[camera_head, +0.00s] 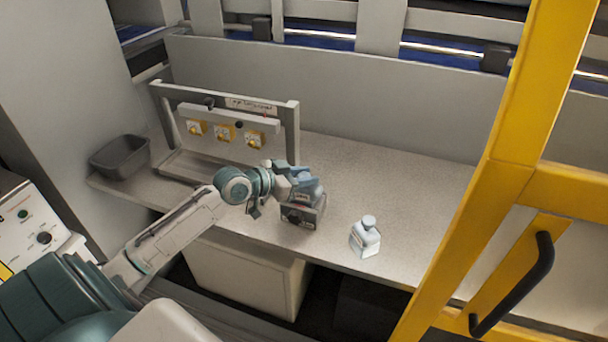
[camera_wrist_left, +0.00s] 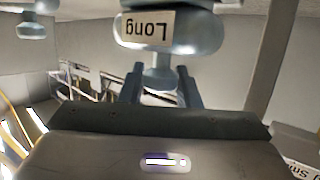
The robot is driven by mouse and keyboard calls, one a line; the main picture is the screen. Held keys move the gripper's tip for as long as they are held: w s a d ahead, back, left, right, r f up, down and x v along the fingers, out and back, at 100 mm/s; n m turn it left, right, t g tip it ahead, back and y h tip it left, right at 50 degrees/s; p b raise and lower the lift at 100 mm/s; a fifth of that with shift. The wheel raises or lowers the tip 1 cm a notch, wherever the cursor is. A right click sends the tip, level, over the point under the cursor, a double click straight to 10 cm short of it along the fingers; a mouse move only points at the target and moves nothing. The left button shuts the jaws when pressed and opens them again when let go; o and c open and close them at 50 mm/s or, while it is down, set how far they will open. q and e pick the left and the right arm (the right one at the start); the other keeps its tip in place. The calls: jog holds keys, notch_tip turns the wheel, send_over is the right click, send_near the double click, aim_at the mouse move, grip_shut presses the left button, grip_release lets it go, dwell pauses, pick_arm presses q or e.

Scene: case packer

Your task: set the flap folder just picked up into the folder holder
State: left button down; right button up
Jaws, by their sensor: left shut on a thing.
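The flap folder (camera_wrist_left: 185,35) is a blue-grey, rounded piece with a narrow stem and a label reading "Long", upside down in the left wrist view. My left gripper (camera_wrist_left: 160,72) is shut on its stem. In the head view the gripper (camera_head: 290,182) and the folder (camera_head: 312,193) are right at a small grey block with a dark front (camera_head: 301,216), probably the folder holder, near the table's front edge. The folder is above or touching this block; I cannot tell whether it is seated. The gripper partly hides the folder. My right gripper is out of view.
A similar pale bottle-shaped piece (camera_head: 366,240) with a label stands right of the block, near the front edge. A grey frame (camera_head: 292,130) with several yellow knobs stands at the back left. A dark bin (camera_head: 120,157) is at far left.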

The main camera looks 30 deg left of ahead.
pick_arm(q)
jog(key=shift+f, duration=0.1)
jog(key=c, duration=1.1)
grip_release()
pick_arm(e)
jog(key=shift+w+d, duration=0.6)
pick_arm(q)
jog(key=shift+o, duration=0.2)
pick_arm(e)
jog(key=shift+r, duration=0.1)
pick_arm(q)
jog(key=shift+s+a, duration=0.25)
jog(key=shift+s, duration=0.1)
jog(key=p+v, duration=0.8)
jog(key=v, duration=0.3)
jog(key=shift+r+p, duration=0.4)
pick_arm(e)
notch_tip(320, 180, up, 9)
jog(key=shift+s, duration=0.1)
